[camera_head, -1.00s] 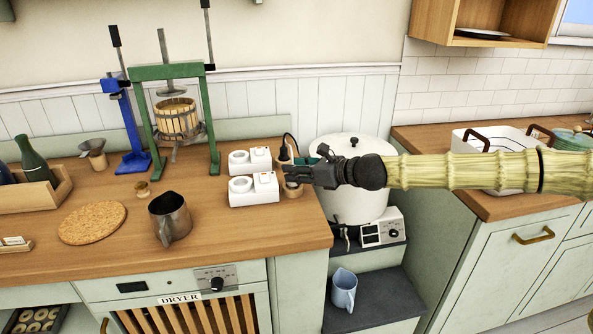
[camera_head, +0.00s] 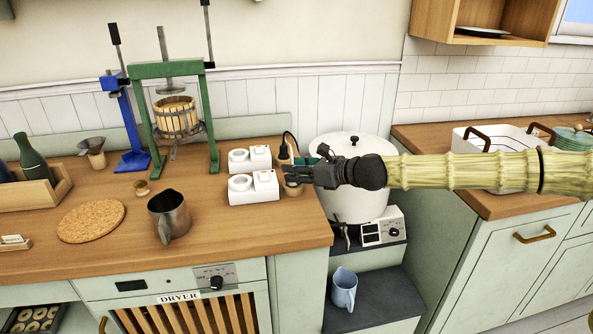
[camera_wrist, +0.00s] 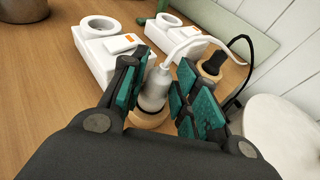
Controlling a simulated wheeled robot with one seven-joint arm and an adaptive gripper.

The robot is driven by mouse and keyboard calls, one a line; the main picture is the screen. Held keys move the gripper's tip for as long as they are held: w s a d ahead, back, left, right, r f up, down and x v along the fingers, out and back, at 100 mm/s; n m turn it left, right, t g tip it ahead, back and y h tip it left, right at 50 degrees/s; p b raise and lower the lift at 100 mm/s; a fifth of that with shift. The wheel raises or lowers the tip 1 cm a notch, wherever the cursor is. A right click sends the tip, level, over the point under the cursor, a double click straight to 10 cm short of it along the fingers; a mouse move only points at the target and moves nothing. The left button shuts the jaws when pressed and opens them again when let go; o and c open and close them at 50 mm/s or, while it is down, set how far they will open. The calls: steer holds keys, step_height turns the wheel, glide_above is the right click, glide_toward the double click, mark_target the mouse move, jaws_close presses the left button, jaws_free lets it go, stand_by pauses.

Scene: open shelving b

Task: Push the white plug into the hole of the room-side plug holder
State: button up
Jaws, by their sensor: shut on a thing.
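The white plug (camera_wrist: 157,88) is upright between the teal finger pads of my gripper (camera_wrist: 163,92) in the wrist view, with its white cord curving away at the top. My gripper (camera_head: 296,172) is shut on it at the right end of the counter. The round wooden room-side plug holder (camera_wrist: 148,118) is directly below the plug; it also shows under the gripper in the head view (camera_head: 293,189). The plug's lower end meets the holder's outline, but the fingers partly hide the hole, so I cannot tell how deep it sits.
A black plug (camera_wrist: 213,63) stands in the other wooden holder (camera_wrist: 206,80), close beside my fingers, with a black cord. Two white appliances (camera_head: 254,196) (camera_head: 250,166) with round rings stand left of the gripper. A large white pot (camera_head: 352,200) stands close on the right.

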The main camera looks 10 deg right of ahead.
steer(key=shift+f+b, duration=0.55)
steer(key=shift+b, duration=0.15)
stand_by(0.9)
stand_by(0.3)
steer(key=o, duration=1.4)
steer(key=shift+p+v, duration=1.7)
steer(key=shift+v, duration=1.85)
